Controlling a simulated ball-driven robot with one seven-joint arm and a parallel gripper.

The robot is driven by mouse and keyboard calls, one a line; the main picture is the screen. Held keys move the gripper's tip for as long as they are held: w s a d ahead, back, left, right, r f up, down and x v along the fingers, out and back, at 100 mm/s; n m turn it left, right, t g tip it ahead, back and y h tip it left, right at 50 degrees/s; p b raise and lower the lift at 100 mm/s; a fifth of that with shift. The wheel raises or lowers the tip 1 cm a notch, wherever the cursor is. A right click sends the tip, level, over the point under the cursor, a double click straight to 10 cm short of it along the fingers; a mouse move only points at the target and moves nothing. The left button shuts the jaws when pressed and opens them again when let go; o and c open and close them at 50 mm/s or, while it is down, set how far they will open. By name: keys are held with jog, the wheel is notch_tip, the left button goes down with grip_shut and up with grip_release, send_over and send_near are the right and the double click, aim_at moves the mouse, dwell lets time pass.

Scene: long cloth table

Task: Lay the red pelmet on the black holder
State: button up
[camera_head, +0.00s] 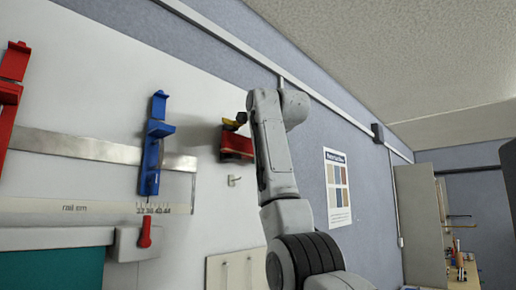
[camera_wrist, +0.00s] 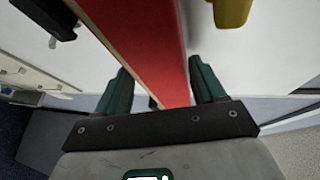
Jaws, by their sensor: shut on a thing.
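The red pelmet (camera_wrist: 140,45) is a long red board with a pale edge, running up from between the green fingers of my gripper (camera_wrist: 162,82) in the wrist view. My gripper is shut on it. In the head view the pelmet (camera_head: 237,144) shows beside my arm, near the pale wall; my fingers are hidden there. A black piece (camera_wrist: 46,16), which looks like the black holder, is at the upper left of the wrist view, apart from the pelmet. A small dark piece (camera_head: 241,118) shows above the pelmet in the head view; whether they touch is unclear.
A yellow piece (camera_wrist: 231,10) is right of the pelmet in the wrist view. In the head view, a blue clamp (camera_head: 152,150) and red clamp (camera_head: 12,75) sit along a metal rail (camera_head: 90,147). A small hook (camera_head: 234,180) is below the pelmet.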

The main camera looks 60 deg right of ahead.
jog(key=shift+f, duration=0.45)
jog(key=o, duration=1.3)
jog(key=shift+b, duration=0.3)
jog(key=b+v, duration=0.4)
jog(key=v, duration=0.6)
jog(key=shift+s+a+r, duration=0.15)
jog(key=shift+s, duration=0.2)
